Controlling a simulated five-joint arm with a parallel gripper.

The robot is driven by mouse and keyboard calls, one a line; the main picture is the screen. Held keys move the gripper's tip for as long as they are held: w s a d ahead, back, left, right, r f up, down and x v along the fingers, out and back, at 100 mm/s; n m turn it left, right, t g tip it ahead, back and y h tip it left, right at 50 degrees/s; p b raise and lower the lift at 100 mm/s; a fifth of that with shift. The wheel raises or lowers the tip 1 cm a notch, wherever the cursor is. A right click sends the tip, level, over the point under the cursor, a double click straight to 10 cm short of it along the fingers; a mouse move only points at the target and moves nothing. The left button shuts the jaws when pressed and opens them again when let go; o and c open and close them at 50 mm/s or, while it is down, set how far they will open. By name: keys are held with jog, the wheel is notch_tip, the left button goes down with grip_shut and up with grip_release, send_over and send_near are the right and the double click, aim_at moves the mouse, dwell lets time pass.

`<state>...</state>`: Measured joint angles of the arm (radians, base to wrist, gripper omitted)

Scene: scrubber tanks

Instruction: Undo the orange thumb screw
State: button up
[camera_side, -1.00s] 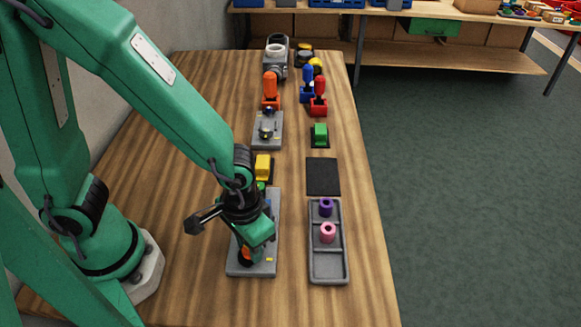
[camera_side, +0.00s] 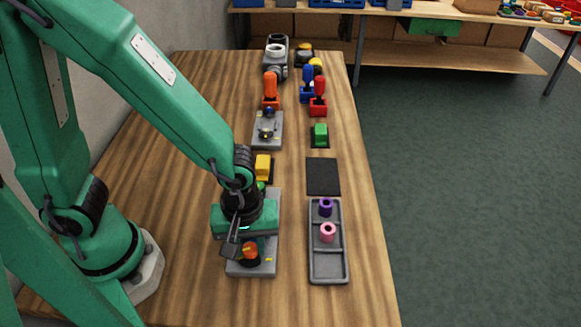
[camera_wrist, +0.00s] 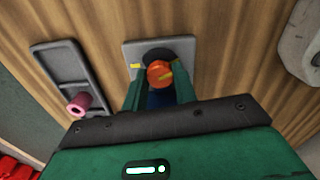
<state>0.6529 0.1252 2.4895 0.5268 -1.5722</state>
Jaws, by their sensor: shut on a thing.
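The orange thumb screw (camera_side: 249,251) sits on a dark round seat near the front end of the grey plate (camera_side: 262,269). It also shows in the wrist view (camera_wrist: 159,73), with a yellow mark on its top pointing to the right. A separate yellow mark lies on the plate to its left. My gripper (camera_wrist: 160,80) is over the plate, its two green fingers on either side of the orange screw and shut on it. A blue part (camera_wrist: 160,99) shows between the fingers, partly hidden by my gripper.
A grey tray (camera_side: 315,265) to the right holds a purple ring (camera_side: 325,207) and a pink ring (camera_side: 328,232); its front compartment is empty. A black mat (camera_side: 323,176) lies behind it. A yellow block (camera_side: 263,166) stands behind the plate.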

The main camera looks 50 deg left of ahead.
aim_at(250, 248)
jog(key=n, duration=1.3)
jog(key=shift+n, duration=0.3)
dwell(0.3)
jog(key=o, duration=1)
jog(key=shift+r, duration=3.9)
